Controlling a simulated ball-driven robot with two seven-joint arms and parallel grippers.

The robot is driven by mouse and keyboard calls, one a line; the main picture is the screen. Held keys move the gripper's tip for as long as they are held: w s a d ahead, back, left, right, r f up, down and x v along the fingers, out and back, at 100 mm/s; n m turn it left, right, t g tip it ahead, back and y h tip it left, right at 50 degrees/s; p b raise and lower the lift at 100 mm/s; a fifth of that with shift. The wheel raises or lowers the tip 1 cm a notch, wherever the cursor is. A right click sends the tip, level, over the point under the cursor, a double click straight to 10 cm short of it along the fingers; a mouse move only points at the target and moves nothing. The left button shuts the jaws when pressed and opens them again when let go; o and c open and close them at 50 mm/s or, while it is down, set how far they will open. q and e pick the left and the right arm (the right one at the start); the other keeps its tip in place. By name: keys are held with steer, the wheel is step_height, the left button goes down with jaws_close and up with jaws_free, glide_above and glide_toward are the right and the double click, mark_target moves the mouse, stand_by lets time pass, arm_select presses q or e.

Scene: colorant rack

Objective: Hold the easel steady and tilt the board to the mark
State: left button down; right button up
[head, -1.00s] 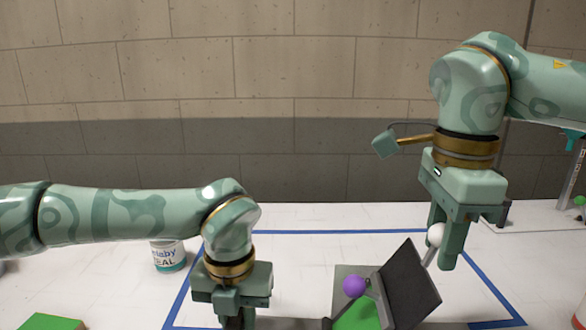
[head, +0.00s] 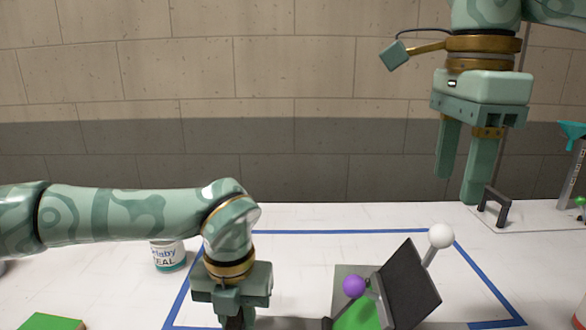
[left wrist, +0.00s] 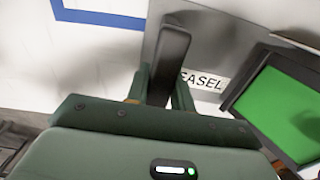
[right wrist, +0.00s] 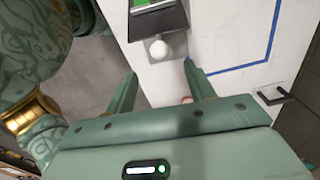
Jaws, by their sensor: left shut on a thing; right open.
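The easel has a grey base (head: 350,272) lettered EASEL in the left wrist view (left wrist: 203,80). Its dark board (head: 411,285) stands tilted, leaning up to the right, with a white ball knob (head: 441,236) on a short rod. A purple ball (head: 354,286) and a green face (head: 358,316) sit left of the board. My left gripper (left wrist: 162,88) is shut on the easel's dark upright handle (left wrist: 170,55). My right gripper (head: 458,188) is open and empty above the knob, apart from it. The knob also shows beyond its fingers in the right wrist view (right wrist: 158,49).
A blue taped outline (head: 340,231) surrounds the easel on the white table. A labelled can (head: 168,256) stands behind my left arm, and a green block (head: 52,322) lies at the front left. A dark handle (head: 495,207) and a teal funnel-like piece (head: 572,135) are at the back right.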

steer(key=shift+r, duration=1.15)
arm_select(q)
steer(key=c, duration=1.1)
jaws_free()
steer(key=shift+d, duration=0.1)
